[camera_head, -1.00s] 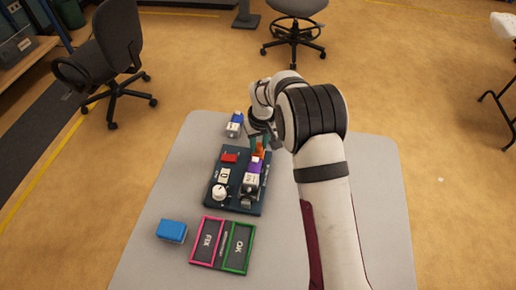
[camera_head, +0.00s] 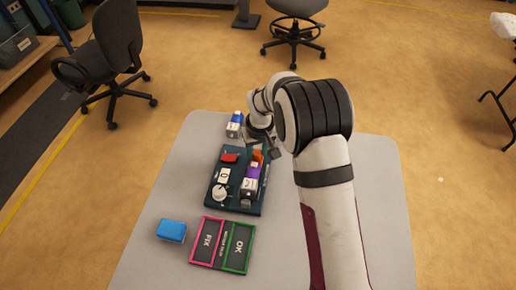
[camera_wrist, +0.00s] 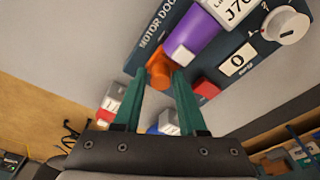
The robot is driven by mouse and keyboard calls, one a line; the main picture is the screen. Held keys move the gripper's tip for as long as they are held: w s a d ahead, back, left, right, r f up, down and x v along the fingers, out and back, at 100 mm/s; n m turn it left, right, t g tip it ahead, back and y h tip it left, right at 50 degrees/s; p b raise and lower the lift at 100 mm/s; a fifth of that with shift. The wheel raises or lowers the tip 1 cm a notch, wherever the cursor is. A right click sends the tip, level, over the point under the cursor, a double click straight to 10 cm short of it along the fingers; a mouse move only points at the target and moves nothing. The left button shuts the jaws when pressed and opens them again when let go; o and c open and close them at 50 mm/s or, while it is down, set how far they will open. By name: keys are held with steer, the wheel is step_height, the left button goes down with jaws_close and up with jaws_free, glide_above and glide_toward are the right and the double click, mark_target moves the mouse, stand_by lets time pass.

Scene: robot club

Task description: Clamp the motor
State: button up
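The motor dock (camera_head: 222,202) is a dark board on the grey table. A purple motor (camera_head: 252,172) with a white labelled end lies along its right side; it also shows in the wrist view (camera_wrist: 195,38). An orange clamp part (camera_head: 258,157) stands at the motor's far end. In the wrist view, the orange part (camera_wrist: 158,72) appears between my gripper's (camera_wrist: 160,74) two teal fingertips, which are apart; contact cannot be told. In the head view my wrist hides most of the gripper.
The dock carries a red switch (camera_head: 229,157), a "0" display (camera_head: 223,176) and a white knob (camera_head: 219,193). A blue-and-white motor (camera_head: 235,125) stands behind it. In front are a blue block (camera_head: 171,230) and a FIX/OK tray (camera_head: 223,264).

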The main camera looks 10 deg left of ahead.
steer(key=shift+r, duration=3)
steer(key=shift+s+d+r, duration=0.1)
steer(key=shift+r, duration=0.05)
steer(key=s+d+r+m, duration=0.5)
steer(key=s+d+r, duration=0.6)
steer(key=s, duration=0.1)
steer(key=s+d+m+g, duration=0.1)
steer(key=s+d+m, duration=0.1)
steer(key=s, duration=0.8)
steer(key=s+d+m+y, duration=0.1)
steer(key=s+d+m, duration=0.2)
steer(key=s, duration=0.6)
steer(key=shift+s+r+m+g, duration=0.15)
steer(key=shift+s+m+g, duration=0.25)
steer(key=shift+m, duration=0.4)
